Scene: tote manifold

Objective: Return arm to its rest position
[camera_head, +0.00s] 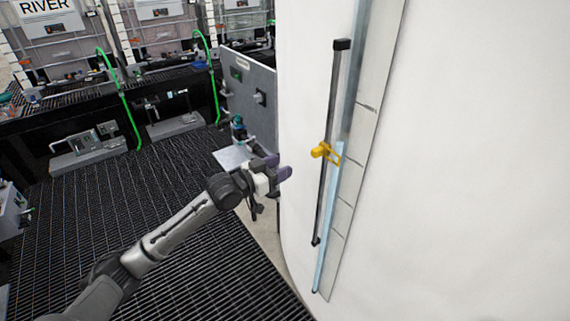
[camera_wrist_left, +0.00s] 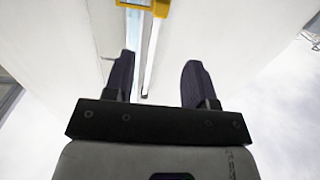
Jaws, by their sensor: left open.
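My left gripper (camera_head: 284,173) reaches in from the left in the head view, in front of the large white tank (camera_head: 470,190). In the left wrist view its two dark fingers (camera_wrist_left: 158,82) stand apart with nothing between them. A yellow slider (camera_head: 325,151) sits on a black vertical rail (camera_head: 333,130) on the tank, to the right of the gripper and apart from it. The slider also shows at the top of the left wrist view (camera_wrist_left: 150,6). My right gripper is not in view.
A pale blue sight tube (camera_head: 326,225) runs beside the rail along a marked scale strip (camera_head: 365,130). A grey panel box (camera_head: 250,90) stands behind the gripper. Black grating (camera_head: 120,200) covers the floor. Clear totes (camera_head: 60,40) with green hoses (camera_head: 125,100) line the back.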

